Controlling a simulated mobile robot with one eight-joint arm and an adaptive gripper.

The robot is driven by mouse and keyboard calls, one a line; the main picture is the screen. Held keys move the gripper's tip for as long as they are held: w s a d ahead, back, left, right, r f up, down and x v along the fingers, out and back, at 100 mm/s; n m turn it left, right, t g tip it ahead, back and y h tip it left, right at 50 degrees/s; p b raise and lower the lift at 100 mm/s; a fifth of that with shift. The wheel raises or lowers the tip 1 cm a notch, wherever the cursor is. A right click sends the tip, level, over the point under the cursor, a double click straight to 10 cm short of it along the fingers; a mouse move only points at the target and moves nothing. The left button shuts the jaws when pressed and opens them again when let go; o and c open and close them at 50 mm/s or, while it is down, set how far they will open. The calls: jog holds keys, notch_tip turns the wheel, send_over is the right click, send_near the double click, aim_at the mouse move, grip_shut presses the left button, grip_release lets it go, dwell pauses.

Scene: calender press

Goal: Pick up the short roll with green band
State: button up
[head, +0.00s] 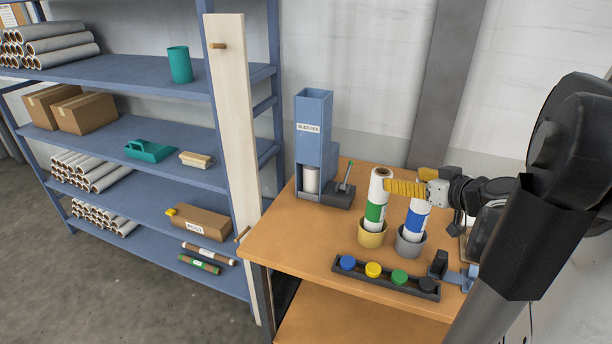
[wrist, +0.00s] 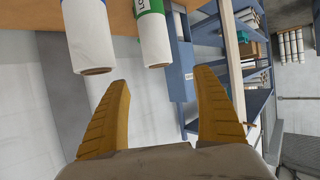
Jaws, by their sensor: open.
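The white roll with a green band (head: 376,210) stands in a tan cup on the table, leaning slightly, its open end up. In the wrist view this roll (wrist: 155,42) shows at the top, its open end towards the gap between the fingers. My gripper (head: 387,187) is open, its yellow fingers level and by the roll's upper part in the head view. In the wrist view my gripper (wrist: 161,80) has nothing between its fingers. A similar roll with a blue band (head: 418,215) stands in a grey cup to the right; it also shows in the wrist view (wrist: 92,45).
A black tray (head: 385,277) with coloured caps lies in front of the cups. A blue sleeve dispenser (head: 313,140) stands at the table's back left. A pale board (head: 234,150) leans on the blue shelving (head: 150,75). The table's left front is clear.

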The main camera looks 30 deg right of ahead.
aim_at(378, 172)
jog(key=b+x, duration=0.1)
jog(key=x, duration=0.3)
jog(key=shift+s+d+f, duration=0.1)
jog(key=shift+d+f, duration=0.05)
jog(key=b+x, duration=0.2)
jog(key=x, duration=0.4)
jog(key=shift+w, duration=0.3)
jog(key=c, duration=1.5)
